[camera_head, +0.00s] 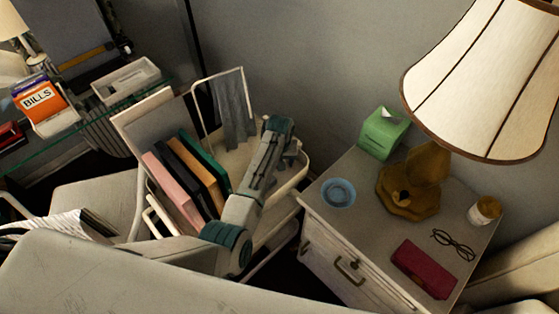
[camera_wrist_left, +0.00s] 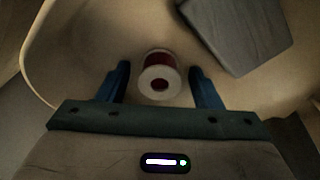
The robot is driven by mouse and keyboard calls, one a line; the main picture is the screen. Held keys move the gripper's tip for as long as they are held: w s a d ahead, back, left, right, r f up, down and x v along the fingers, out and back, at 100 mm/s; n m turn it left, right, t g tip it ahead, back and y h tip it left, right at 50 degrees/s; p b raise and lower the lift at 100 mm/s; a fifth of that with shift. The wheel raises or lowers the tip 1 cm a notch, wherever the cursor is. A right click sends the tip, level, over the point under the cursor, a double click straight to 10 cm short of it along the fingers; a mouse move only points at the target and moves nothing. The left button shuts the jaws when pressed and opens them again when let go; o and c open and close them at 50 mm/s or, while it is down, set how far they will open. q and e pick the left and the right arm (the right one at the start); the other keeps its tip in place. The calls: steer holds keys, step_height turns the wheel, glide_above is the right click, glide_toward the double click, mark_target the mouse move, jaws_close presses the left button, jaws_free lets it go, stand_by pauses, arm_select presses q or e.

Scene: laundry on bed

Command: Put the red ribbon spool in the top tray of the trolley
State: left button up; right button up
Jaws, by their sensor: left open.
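The red ribbon spool (camera_wrist_left: 160,76) shows in the left wrist view, with white end rims and red ribbon between them. It is at the cream top tray of the trolley (camera_wrist_left: 80,60), and appears to rest on its floor. My left gripper (camera_wrist_left: 159,68) is open, with a finger on either side of the spool and a gap at each side. In the head view my left arm reaches over the trolley's top tray (camera_head: 239,168); the arm hides the spool and the fingertips there. My right gripper is not in view.
A grey cloth (camera_head: 233,118) hangs by the trolley's handle, and also shows in the wrist view (camera_wrist_left: 235,30). Upright folders (camera_head: 190,175) stand left of the arm. The nightstand (camera_head: 345,235) at right holds a blue dish (camera_head: 338,193), a lamp, a green tissue box (camera_head: 383,134) and glasses.

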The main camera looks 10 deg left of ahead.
arm_select(q)
steer(key=shift+r, duration=0.3)
step_height(320, 180, up, 12)
steer(key=s, duration=0.1)
steer(key=shift+s+d+f, duration=0.15)
steer(key=shift+s+f, duration=0.05)
steer(key=shift+f, duration=0.05)
